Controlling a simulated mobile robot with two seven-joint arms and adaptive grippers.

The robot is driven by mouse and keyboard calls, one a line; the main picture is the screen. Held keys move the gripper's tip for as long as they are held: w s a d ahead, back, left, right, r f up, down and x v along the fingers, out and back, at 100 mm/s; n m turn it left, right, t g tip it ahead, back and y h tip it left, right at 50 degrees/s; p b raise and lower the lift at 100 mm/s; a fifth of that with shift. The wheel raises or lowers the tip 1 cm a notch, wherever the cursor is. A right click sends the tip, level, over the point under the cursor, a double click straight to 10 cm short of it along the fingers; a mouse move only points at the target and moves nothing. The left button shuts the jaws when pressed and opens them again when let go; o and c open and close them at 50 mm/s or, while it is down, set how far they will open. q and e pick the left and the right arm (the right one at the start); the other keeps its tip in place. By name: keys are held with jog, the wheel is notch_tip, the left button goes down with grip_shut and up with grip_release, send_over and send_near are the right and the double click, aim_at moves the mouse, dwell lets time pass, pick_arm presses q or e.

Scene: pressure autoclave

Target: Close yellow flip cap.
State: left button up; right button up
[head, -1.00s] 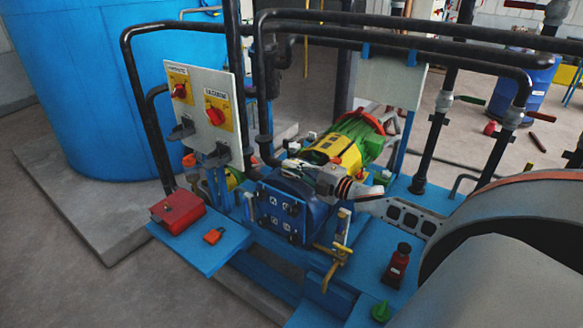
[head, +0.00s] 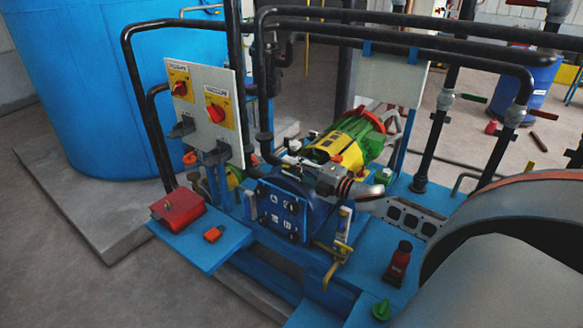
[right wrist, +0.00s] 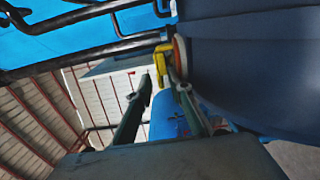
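A yellow piece (right wrist: 160,66), likely the flip cap, shows in the right wrist view just beyond my right fingertips, beside a pale round rim on a dark blue body. I cannot make out its hinge or how far it is swung. My right gripper (right wrist: 158,80) has its two fingers apart, with nothing clearly held between them. The cap cannot be clearly told apart there. My left gripper is not in view.
A green and yellow motor (head: 345,143) stands behind the pump. A switch panel (head: 205,105) and black pipes stand to the left and above.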

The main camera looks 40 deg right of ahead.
jog(key=shift+s+f, duration=0.15)
jog(key=shift+f, duration=0.05)
jog(key=shift+s+d, duration=0.2)
jog(key=shift+s, duration=0.4)
jog(key=shift+r+v, duration=0.1)
jog(key=shift+v, duration=1.5)
jog(key=shift+r+v, duration=0.15)
jog(key=shift+v, duration=1.5)
